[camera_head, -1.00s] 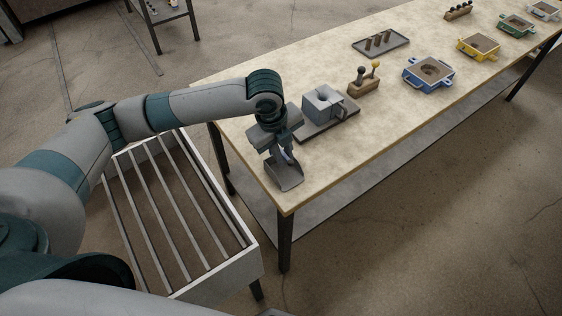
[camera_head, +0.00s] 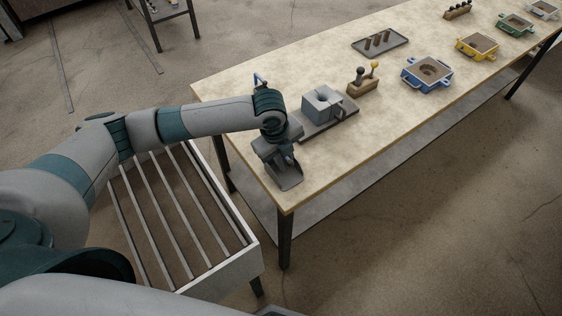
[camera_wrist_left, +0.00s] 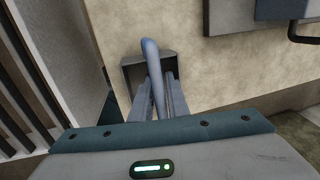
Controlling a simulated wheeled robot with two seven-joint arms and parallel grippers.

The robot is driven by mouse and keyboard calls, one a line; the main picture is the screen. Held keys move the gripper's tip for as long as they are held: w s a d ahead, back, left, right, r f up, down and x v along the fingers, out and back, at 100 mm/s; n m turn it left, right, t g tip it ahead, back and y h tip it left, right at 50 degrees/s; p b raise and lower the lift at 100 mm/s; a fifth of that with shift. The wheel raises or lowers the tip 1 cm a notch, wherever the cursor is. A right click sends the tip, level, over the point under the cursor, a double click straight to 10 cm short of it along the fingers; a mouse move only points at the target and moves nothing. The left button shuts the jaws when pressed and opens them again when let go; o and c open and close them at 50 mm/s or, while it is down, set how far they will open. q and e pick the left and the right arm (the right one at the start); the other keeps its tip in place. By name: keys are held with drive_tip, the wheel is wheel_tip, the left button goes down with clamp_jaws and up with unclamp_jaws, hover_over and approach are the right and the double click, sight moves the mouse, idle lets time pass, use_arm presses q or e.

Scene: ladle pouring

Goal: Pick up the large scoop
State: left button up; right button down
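The large scoop (camera_head: 287,182) is a dark grey open pan with a blue handle, near the table's front left corner. In the left wrist view its pan (camera_wrist_left: 132,72) lies beyond my fingers, and the blue handle (camera_wrist_left: 150,58) runs back between them. My left gripper (camera_head: 276,158) is over the scoop and hides much of the handle. In the wrist view my left gripper (camera_wrist_left: 160,95) has one finger on each side of the handle, close to it. Whether they press on it cannot be told. My right gripper is not in view.
A grey block-shaped container (camera_head: 320,105) on a dark tray (camera_head: 330,124) stands just right of my gripper. A wooden holder (camera_head: 362,88) and a blue box (camera_head: 428,72) are farther right. A slatted white rack (camera_head: 232,272) stands left of the table (camera_head: 370,142).

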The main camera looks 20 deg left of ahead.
use_arm(q)
clamp_jaws()
drive_tip(key=shift+r, duration=0.1)
